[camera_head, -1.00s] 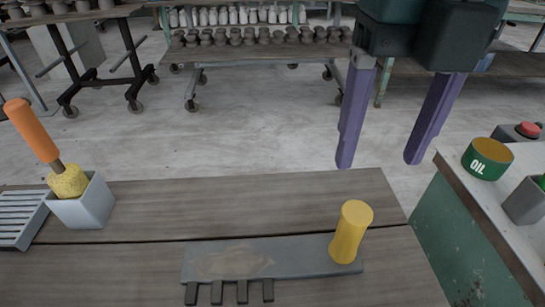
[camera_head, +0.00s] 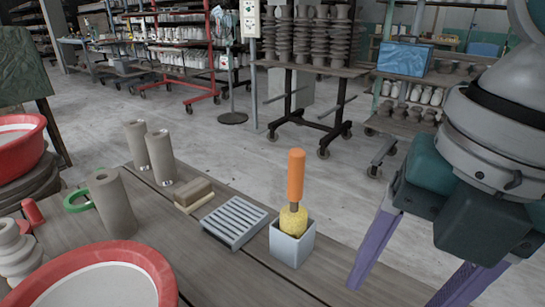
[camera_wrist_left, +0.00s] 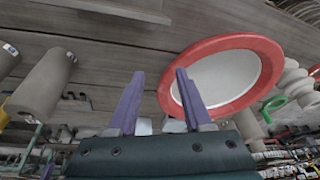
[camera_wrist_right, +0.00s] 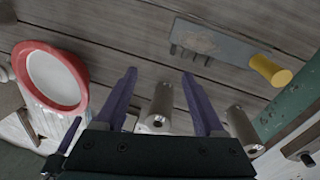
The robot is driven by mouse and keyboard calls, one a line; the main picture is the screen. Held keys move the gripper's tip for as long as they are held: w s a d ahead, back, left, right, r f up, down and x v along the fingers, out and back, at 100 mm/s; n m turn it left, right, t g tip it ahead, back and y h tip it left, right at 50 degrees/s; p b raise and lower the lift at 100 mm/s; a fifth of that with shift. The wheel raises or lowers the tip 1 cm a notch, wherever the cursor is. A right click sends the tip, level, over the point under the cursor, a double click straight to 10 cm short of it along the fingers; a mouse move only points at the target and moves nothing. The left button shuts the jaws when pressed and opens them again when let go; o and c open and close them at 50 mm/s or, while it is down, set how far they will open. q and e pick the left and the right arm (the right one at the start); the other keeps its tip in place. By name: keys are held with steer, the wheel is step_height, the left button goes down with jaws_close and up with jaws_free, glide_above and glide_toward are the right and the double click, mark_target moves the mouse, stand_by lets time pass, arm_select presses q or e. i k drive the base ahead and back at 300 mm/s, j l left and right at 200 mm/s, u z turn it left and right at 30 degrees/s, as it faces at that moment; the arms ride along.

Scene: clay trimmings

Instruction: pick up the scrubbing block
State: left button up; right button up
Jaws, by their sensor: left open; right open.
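The scrubbing block (camera_head: 194,196), a brown block on a paler tan base, lies on the wooden table left of a slotted grey tray in the head view. I cannot make it out in either wrist view. My right gripper (camera_head: 400,290), with purple fingers, is open and empty at the right of the head view, well away from the block. It also shows in the right wrist view (camera_wrist_right: 159,73). My left gripper (camera_wrist_left: 160,75) is open and empty in the left wrist view; it is outside the head view.
The slotted tray (camera_head: 236,222) and a grey cup (camera_head: 291,246) holding an orange-handled yellow sponge (camera_head: 294,215) stand right of the block. Grey cylinders (camera_head: 159,156) stand behind and left. A red-rimmed basin (camera_head: 150,262) is in front. Bare table lies between basin and tray.

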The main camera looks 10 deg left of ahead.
mark_target(191, 196)
steer(key=u, duration=0.8)
steer(key=k+j+z, duration=0.1)
steer(key=z, duration=0.25)
